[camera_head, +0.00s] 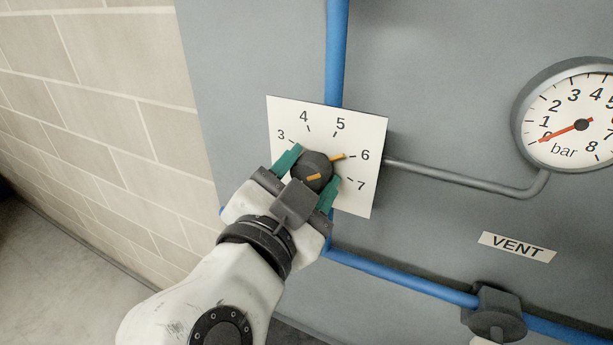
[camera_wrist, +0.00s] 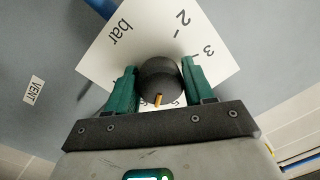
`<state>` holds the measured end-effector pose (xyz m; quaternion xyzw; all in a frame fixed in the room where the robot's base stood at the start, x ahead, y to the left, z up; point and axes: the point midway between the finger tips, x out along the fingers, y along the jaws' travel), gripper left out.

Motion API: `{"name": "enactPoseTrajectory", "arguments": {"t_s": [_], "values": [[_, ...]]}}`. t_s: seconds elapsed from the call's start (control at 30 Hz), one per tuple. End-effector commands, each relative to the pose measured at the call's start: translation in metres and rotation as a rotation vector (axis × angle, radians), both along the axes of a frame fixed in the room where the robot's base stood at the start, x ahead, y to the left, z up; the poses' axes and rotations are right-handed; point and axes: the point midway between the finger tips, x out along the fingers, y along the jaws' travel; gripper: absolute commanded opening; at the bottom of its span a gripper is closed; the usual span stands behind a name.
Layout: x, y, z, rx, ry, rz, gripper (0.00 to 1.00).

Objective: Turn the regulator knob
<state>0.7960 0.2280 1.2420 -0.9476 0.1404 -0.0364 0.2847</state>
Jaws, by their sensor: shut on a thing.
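The regulator knob (camera_head: 316,164) is dark and round, on a white dial plate (camera_head: 366,135) with numbers; 3 to 7 show in the camera_head view. A short orange stripe marks the knob. The gripper hides the lower left of the plate. The round bar gauge (camera_head: 565,108) has a red needle pointing near 0.
A blue pipe (camera_head: 336,50) rises above the plate. A thin grey pipe (camera_head: 455,178) runs from the plate to the gauge. A VENT label (camera_head: 517,247) and a dark valve fitting (camera_head: 497,312) on a lower blue pipe (camera_head: 400,280) are at lower right. A block wall (camera_head: 110,100) is left.

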Motion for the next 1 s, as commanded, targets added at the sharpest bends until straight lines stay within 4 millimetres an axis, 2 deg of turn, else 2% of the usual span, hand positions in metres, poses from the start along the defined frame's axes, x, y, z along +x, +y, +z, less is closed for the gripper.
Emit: {"name": "enactPoseTrajectory", "arguments": {"t_s": [1.0], "values": [[-0.0007, -0.0038, 0.0014, -0.903, 0.333, -0.004, 0.22]]}}
